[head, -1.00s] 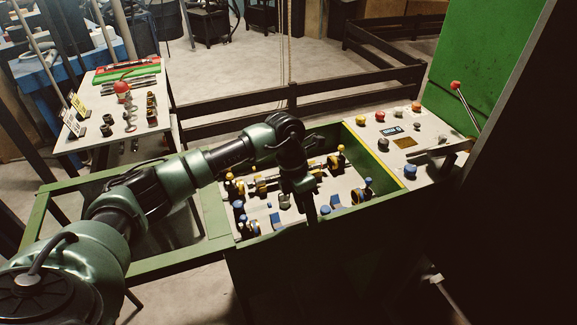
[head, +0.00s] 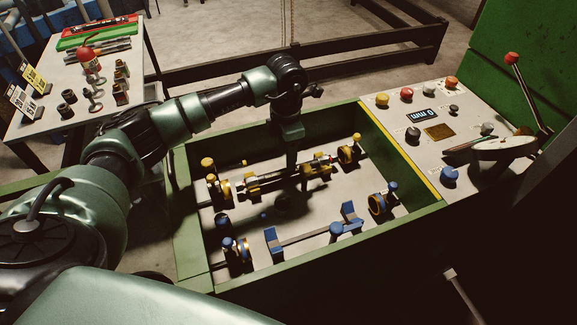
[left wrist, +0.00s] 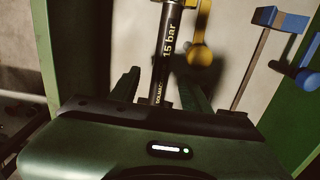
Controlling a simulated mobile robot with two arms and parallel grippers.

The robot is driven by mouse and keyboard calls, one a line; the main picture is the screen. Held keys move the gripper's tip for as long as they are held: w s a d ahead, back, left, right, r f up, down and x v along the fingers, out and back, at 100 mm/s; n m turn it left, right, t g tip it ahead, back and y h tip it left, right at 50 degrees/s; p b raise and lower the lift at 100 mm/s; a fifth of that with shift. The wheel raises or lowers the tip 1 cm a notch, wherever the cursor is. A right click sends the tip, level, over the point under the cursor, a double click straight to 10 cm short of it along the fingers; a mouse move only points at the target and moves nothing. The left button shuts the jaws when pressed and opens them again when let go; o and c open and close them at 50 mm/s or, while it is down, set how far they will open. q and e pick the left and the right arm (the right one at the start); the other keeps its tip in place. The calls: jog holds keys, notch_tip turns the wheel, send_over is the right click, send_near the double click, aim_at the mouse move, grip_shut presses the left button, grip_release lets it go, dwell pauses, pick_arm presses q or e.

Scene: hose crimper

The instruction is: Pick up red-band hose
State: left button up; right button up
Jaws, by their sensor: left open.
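A black hose (head: 270,181) lies across yellow holders in the back half of the green-walled bin. A small red mark shows near its right end. My left gripper (head: 291,176) points down over the hose's middle. In the left wrist view, a black hose (left wrist: 166,50) with yellow "15 bar" lettering runs between the open fingers of the left gripper (left wrist: 160,88). I cannot tell whether the fingers touch it, and no red band shows there. The lower part of the hose is hidden by the gripper body. My right gripper is not in view.
Blue holders (head: 273,243) stand in the front half of the bin, with a thin bar between them. Green bin walls (head: 405,222) surround the work. A control panel (head: 420,130) with buttons and a lever stands at right. A side table (head: 55,85) with fittings stands at left.

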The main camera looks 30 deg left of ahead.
pick_arm(q)
jog(key=shift+s+d+f+p, duration=0.15)
jog(key=shift+f+p, duration=0.35)
jog(key=shift+f, duration=0.5)
notch_tip(320, 180, down, 4)
jog(key=shift+r+p, duration=0.1)
jog(key=shift+p, duration=0.4)
jog(key=c, duration=0.9)
grip_shut()
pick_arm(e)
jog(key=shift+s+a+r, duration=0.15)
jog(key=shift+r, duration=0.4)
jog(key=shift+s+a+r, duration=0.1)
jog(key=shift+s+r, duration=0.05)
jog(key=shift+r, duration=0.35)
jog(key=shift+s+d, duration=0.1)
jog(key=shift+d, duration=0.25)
pick_arm(q)
jog(key=shift+w, duration=0.2)
